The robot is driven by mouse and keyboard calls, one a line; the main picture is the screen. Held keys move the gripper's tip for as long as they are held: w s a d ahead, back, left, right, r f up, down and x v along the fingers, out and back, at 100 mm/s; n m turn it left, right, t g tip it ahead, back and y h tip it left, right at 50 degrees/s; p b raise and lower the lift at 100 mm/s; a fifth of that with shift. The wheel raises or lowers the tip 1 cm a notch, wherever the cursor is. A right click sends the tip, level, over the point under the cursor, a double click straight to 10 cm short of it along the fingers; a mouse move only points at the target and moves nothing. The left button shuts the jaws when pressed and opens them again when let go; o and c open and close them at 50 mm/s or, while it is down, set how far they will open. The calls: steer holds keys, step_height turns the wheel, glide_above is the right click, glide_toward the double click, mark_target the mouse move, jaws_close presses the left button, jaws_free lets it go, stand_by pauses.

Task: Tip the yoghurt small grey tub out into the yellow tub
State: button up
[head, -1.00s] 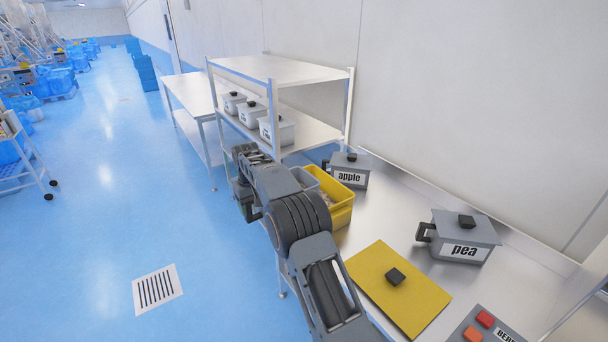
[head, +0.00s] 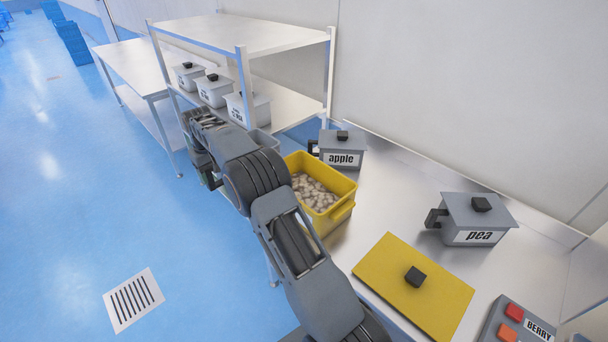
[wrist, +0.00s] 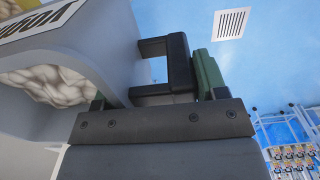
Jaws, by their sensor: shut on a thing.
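My gripper (wrist: 160,88) is shut on the black handle (wrist: 178,66) of a small grey tub (wrist: 105,35). In the head view only a bit of the grey tub's rim (head: 266,140) shows behind my arm, and my gripper (head: 205,172) is mostly hidden. I cannot tell how far the tub is tilted. The open yellow tub (head: 338,215) stands on the steel table just right of my arm, with beige-brown pieces in it.
A yellow lid (head: 385,275) lies on the table. Lidded grey tubs marked apple (head: 343,159) and pea (head: 478,237) stand nearby. A button panel (head: 510,328) is at the lower right. Several lidded tubs stand on the rack shelf (head: 280,118).

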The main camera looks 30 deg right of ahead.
steer(key=shift+d+r, duration=0.1)
steer(key=shift+r, duration=0.05)
steer(key=s+d+r+t+y, duration=0.1)
steer(key=r, duration=0.1)
steer(key=s+d+r+t+y, duration=0.1)
steer(key=s+r+t, duration=0.1)
steer(key=s+d+r+t+y, duration=0.1)
steer(key=r, duration=0.1)
steer(key=shift+s+d+r+y, duration=0.25)
steer(key=shift+r+y, duration=0.05)
steer(key=shift+r, duration=0.05)
steer(key=shift+s+d+r+t+y+b, duration=0.2)
steer(key=shift+s+d+t+y+b, duration=0.1)
steer(key=shift+s+d+t, duration=0.25)
steer(key=s+d+t+y+b, duration=0.1)
steer(key=b, duration=0.2)
steer(key=s+d+r+t+y+b, duration=0.1)
steer(key=b, duration=0.2)
steer(key=s+t+b, duration=0.1)
steer(key=b, duration=0.3)
steer(key=shift+s+d+r+y, duration=0.25)
steer(key=shift+d+r+y, duration=0.05)
steer(key=shift+d+y, duration=0.1)
steer(key=shift+s+d+r+t+y+b, duration=0.1)
steer(key=shift+s+d+t+y+b, duration=0.55)
steer(key=shift+b, duration=1.15)
